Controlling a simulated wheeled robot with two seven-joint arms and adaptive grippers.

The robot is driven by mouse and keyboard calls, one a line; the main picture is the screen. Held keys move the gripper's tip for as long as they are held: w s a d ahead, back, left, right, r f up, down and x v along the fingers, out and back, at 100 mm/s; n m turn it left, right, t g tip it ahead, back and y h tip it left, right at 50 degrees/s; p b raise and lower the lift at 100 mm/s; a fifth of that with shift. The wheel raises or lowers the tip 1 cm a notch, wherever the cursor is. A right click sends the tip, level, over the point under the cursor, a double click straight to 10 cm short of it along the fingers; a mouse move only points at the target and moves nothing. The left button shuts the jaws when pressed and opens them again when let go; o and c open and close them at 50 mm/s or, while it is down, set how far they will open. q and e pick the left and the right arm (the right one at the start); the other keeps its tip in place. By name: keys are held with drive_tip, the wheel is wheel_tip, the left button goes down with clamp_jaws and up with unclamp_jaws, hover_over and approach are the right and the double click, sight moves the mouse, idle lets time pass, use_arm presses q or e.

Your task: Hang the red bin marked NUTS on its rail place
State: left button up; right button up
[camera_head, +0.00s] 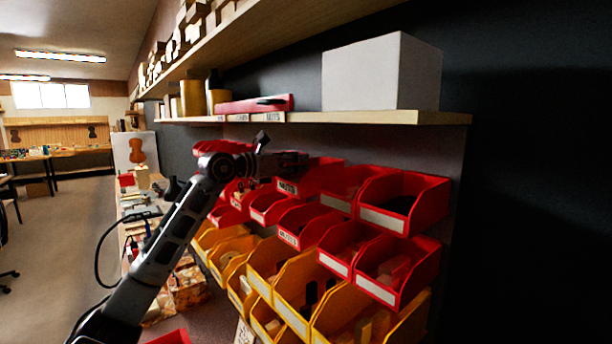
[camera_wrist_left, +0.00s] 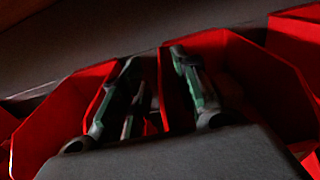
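Several red bins hang in rows on the wall at the right in the head view. A red bin with a pale marked label (camera_head: 288,186) is just below my left gripper (camera_head: 298,161); I cannot read the label for certain. Another marked red bin (camera_head: 289,238) hangs lower. In the left wrist view, my left gripper (camera_wrist_left: 154,58) has its fingers apart, with a red bin wall (camera_wrist_left: 164,95) between them and a gap visible. Red bins also show at the left (camera_wrist_left: 45,130) and right (camera_wrist_left: 265,85) of the fingers. My right gripper is out of view.
A wooden shelf (camera_head: 350,117) runs just above the bins, carrying a white box (camera_head: 380,75) and a red object (camera_head: 250,104). Yellow bins (camera_head: 292,318) hang below the red ones. A cluttered bench (camera_head: 130,205) lies behind my left arm. Open floor is at the left.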

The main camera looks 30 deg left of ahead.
use_arm(q)
drive_tip(key=v, duration=1)
drive_tip(key=shift+s, duration=0.35)
idle(0.3)
drive_tip(key=shift+a+r, duration=0.1)
idle(0.7)
